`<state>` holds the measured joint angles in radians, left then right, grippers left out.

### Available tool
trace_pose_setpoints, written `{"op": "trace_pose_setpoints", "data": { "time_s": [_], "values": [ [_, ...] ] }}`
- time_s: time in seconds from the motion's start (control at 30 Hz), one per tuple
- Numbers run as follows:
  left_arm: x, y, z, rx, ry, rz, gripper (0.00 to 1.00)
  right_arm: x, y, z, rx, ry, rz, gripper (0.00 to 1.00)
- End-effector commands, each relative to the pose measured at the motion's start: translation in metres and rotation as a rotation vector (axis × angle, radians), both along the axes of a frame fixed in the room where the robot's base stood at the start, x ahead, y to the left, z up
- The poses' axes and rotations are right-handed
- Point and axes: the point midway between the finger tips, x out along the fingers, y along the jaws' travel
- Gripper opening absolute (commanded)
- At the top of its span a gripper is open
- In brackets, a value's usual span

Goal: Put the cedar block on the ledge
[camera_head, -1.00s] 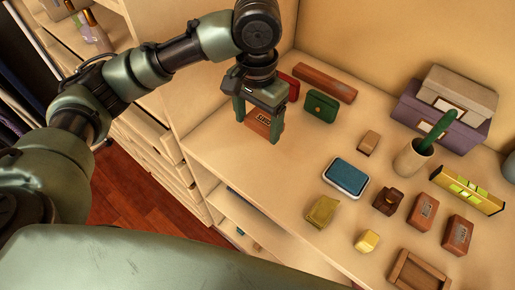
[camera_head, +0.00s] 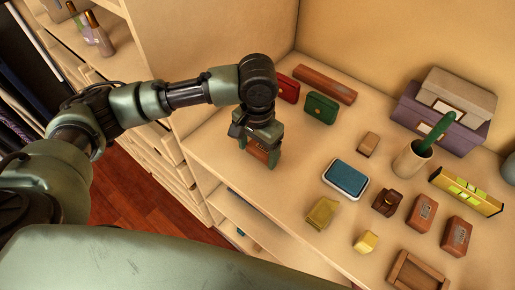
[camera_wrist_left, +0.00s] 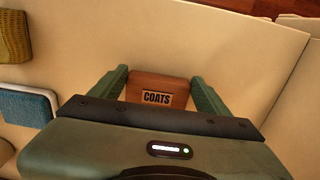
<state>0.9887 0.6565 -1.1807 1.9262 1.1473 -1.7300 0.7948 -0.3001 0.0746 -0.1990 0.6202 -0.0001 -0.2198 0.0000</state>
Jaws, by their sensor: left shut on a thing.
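A reddish-brown wooden block labelled COATS (camera_wrist_left: 156,92) sits between the fingers of my left gripper (camera_wrist_left: 160,92), which is shut on it. In the head view the block (camera_head: 262,154) shows partly behind the fingers of my left gripper (camera_head: 261,158), over the left part of the pale shelf top (camera_head: 290,205). I cannot tell whether its underside touches the shelf. Two similar reddish-brown labelled blocks, one (camera_head: 421,212) and another (camera_head: 457,236), stand at the right. No separate ledge is clear to me. My right gripper is not in view.
A red case (camera_head: 287,88), a green case (camera_head: 320,108) and a long brown box (camera_head: 325,84) lie behind the gripper. A blue-topped tin (camera_head: 345,178), a mustard block (camera_head: 321,213) and a cup (camera_head: 411,160) stand rightward. Bare shelf lies between gripper and tin.

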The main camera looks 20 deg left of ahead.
Motion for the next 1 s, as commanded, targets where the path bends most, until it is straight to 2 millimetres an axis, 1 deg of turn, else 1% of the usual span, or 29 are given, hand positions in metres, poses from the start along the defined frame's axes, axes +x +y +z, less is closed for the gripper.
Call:
{"op": "trace_pose_setpoints", "data": {
  "time_s": [0.07,0.1,0.17,0.47,0.57,0.67,1.0],
  "values": [
    [0.0,0.0,-0.001,0.0,0.0,0.0,0.37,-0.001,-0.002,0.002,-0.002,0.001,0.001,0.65],
    [0.0,0.0,-0.002,0.0,-0.001,0.0,0.82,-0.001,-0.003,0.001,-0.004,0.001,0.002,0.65],
    [0.0,0.0,-0.002,0.0,-0.001,0.0,0.98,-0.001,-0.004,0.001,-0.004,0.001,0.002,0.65],
    [0.0,0.0,-0.002,0.0,-0.001,-0.001,0.98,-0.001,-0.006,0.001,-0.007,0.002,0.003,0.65],
    [0.0,-0.001,0.003,-0.002,-0.002,-0.001,0.98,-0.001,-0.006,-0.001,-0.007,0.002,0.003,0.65],
    [0.001,-0.001,0.016,-0.003,-0.004,-0.001,0.98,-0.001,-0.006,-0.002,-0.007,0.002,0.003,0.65],
    [0.001,-0.001,0.087,-0.003,-0.004,-0.001,0.98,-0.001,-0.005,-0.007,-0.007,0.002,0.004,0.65]
  ]
}}
